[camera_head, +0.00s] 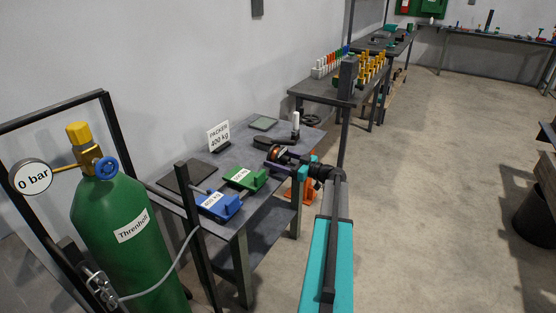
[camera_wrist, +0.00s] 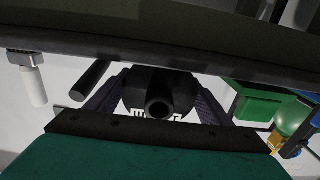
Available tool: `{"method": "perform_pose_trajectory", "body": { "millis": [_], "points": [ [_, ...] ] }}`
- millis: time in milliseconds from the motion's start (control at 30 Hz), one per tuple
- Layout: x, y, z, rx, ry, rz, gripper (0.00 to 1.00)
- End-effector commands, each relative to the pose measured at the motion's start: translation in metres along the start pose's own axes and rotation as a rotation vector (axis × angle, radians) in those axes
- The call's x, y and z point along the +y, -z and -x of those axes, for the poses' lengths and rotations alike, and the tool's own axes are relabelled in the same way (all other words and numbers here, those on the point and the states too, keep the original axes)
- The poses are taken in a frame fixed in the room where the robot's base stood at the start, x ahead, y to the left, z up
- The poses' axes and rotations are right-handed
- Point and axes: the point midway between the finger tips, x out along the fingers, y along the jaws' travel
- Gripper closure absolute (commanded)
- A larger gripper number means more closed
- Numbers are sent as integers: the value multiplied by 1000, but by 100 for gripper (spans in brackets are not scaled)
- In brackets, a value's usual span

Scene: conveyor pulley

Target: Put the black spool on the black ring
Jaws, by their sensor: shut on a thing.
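My gripper (camera_head: 288,158) is over the right side of the grey table and is shut on the black spool (camera_head: 275,153). In the wrist view the spool (camera_wrist: 160,88) is a dark round body with a hollow stub facing the camera, held between the two fingers of my gripper (camera_wrist: 157,98). A lettered label behind it is partly covered. A dark ring-like piece (camera_head: 310,119), probably the black ring, lies near the table's far right corner, apart from the spool. I cannot tell the spool's exact height above the table.
A blue block (camera_head: 219,206) and a green block (camera_head: 246,179) stand at the table's near side, by a dark mat (camera_head: 187,175). A black piece with a white cylinder (camera_head: 295,120) stands behind my gripper. A green gas cylinder (camera_head: 122,230) stands left; a dark post (camera_head: 346,110) stands right.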

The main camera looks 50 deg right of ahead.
Motion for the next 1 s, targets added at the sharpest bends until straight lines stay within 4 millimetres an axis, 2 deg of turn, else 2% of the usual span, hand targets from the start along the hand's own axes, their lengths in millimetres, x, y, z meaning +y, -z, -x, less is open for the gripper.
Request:
{"method": "perform_pose_trajectory", "body": {
  "millis": [467,500,600,1000],
  "points": [
    [0,-1,0,4,0,0,65],
    [0,-3,0,0,0,-1,24],
    [0,-2,0,0,0,-1,8],
    [0,-1,0,0,0,-1,7]
  ]
}}
